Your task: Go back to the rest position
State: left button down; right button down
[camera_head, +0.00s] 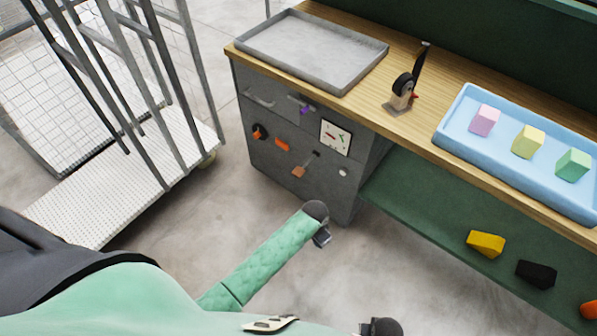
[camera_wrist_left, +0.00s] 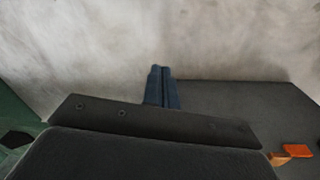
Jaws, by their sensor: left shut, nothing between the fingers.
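My left gripper (camera_head: 322,239) hangs over the bare floor in front of the grey cabinet, at the end of my green left arm. In the left wrist view its two dark fingers (camera_wrist_left: 161,72) lie together with nothing between them. It touches nothing that I can see. A dark, rounded part of mine shows at the bottom edge of the head view, but no fingers of my right gripper are visible.
The grey cabinet (camera_head: 278,143) and wooden bench (camera_head: 430,124) stand ahead. The bench carries a grey tray (camera_head: 312,48), a black tool on a stand (camera_head: 402,93) and a blue tray (camera_head: 447,127) with three blocks. A wire cart (camera_head: 130,188) stands left.

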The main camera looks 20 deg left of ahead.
dwell(0.8)
pick_arm(q)
jog(key=w+a+r+n+t, duration=0.2)
jog(key=w+r+n+t, duration=0.15)
jog(key=w, duration=0.25)
jog(key=s+a+f, duration=0.2)
jog(key=s+f, duration=0.2)
jog(key=s, duration=0.5)
jog(key=s+a+f+n+g, duration=0.1)
jog(key=s+f, duration=0.3)
jog(key=s, duration=0.6)
jog(key=s+a+f+g, duration=0.1)
jog(key=s+a+f, duration=0.3)
jog(key=s, duration=0.6)
jog(key=shift+s+f+n+y, duration=0.25)
jog(key=shift+f+n+y, duration=0.1)
jog(key=shift+f, duration=0.15)
pick_arm(e)
jog(key=shift+s+d+f, duration=0.1)
jog(key=shift+d+f, duration=0.05)
jog(key=shift+f, duration=0.25)
jog(key=shift+s+d+f, duration=0.1)
jog(key=shift+f, duration=0.3)
jog(key=shift+a, duration=0.15)
pick_arm(q)
jog(key=shift+w+f, duration=0.1)
pick_arm(e)
jog(key=shift+w+f, duration=0.1)
